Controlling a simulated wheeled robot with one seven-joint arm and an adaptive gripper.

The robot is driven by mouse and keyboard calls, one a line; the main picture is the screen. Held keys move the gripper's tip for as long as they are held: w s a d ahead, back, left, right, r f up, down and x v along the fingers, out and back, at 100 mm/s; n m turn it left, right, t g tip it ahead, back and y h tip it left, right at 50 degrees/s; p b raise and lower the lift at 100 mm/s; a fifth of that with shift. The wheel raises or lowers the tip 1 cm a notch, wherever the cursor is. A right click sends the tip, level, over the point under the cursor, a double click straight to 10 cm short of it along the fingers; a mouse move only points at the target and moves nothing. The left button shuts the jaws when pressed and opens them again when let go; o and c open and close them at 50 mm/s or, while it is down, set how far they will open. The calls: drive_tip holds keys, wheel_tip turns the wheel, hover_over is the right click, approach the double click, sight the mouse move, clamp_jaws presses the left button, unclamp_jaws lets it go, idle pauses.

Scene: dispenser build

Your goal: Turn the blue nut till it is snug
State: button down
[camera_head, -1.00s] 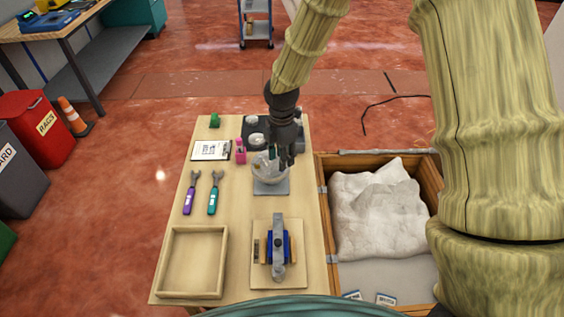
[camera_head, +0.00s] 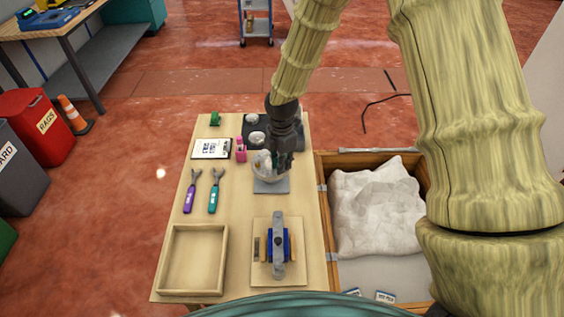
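My gripper (camera_head: 279,165) points down at the clear rounded vessel (camera_head: 260,168) on a grey square plate (camera_head: 271,187) at the middle right of the table. The fingers overlap the vessel's upper right side, and a small teal-green patch shows beside them. I cannot tell whether they touch the vessel or hold anything. I cannot make out a blue nut for certain. A fixture on a wooden board holds blue blocks (camera_head: 270,246) under a grey bar (camera_head: 279,250) near the table's front. Two wrenches, one purple (camera_head: 189,197) and one teal (camera_head: 214,197), lie at the left.
An empty wooden tray (camera_head: 192,293) lies front left. A clipboard (camera_head: 211,148), a pink item (camera_head: 240,152) and a black tray (camera_head: 249,127) with white round parts stand farther back. A wooden crate with a white sack (camera_head: 375,210) adjoins the table's right side.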

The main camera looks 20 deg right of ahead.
drive_tip(key=shift+m, duration=0.5)
idle(0.5)
drive_tip(key=m+p, duration=0.1)
drive_tip(key=m, duration=0.4)
drive_tip(key=shift+m+p, duration=0.3)
drive_tip(key=shift+p, duration=0.05)
drive_tip(key=m, duration=0.6)
drive_tip(key=shift+p, duration=0.4)
drive_tip(key=shift+m, duration=0.4)
drive_tip(key=c, duration=1.4)
unclamp_jaws()
wheel_tip(320, 180, up, 12)
